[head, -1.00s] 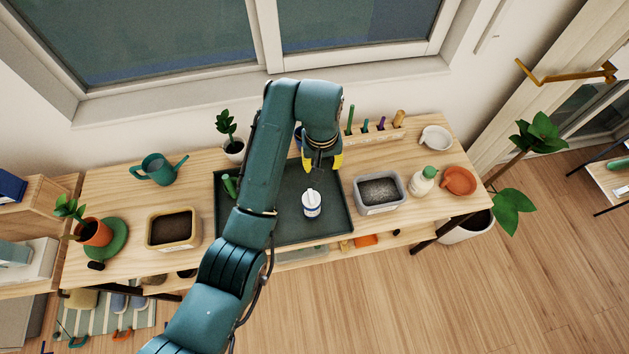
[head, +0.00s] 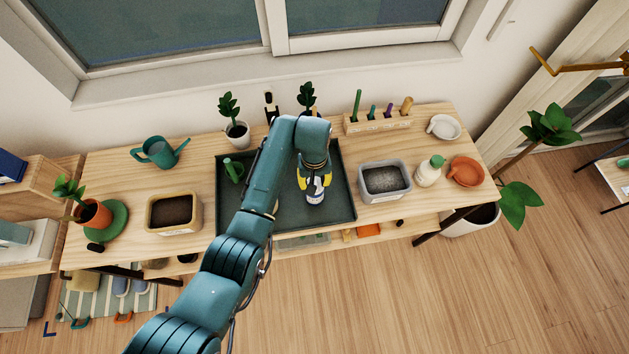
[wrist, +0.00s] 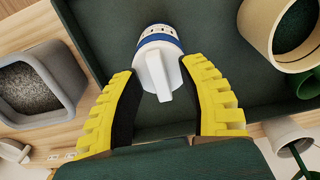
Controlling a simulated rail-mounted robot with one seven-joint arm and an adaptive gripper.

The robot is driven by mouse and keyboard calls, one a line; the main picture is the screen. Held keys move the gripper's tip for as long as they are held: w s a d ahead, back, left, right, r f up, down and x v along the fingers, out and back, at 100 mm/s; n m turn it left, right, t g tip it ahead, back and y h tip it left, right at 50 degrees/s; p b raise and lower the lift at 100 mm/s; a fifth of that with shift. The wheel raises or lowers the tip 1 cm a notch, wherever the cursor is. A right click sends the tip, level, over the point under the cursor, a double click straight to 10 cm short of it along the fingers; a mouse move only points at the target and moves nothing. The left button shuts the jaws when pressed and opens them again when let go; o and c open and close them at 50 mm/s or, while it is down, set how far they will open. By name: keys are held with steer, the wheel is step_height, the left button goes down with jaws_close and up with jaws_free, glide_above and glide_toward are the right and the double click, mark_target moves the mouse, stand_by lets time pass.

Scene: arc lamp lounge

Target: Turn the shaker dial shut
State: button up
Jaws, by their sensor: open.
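The shaker (head: 316,190) stands in the dark green tray (head: 338,218), partly hidden from above by my arm. It is white with a blue band. In the wrist view the shaker (wrist: 150,35) shows near the top, and its white dial (wrist: 158,75) has a raised bar pointing down the picture, between my fingers. My gripper (wrist: 158,85) is open, with one yellow-padded finger on each side of the dial bar and a gap on both sides. In the head view my gripper (head: 314,178) is right at the shaker.
A grey soil bin (head: 359,185) stands right of the tray, and a tan bin (head: 173,230) stands left. A green cup (head: 233,171) is in the tray's left part. A round tan container (wrist: 262,25) is close on the right in the wrist view.

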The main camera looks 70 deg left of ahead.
steer(key=shift+f, duration=0.1)
jaws_close()
stand_by(0.3)
steer(key=shift+m+p, duration=0.3)
steer(key=shift+m, duration=0.1)
steer(key=m+p, duration=0.1)
steer(key=m, duration=0.1)
steer(key=shift+m+p, duration=0.4)
steer(key=m+p, duration=0.2)
steer(key=m, duration=0.7)
steer(key=shift+f+m+p, duration=0.1)
steer(key=shift+m+p, duration=0.6)
steer(key=shift+m, duration=2)
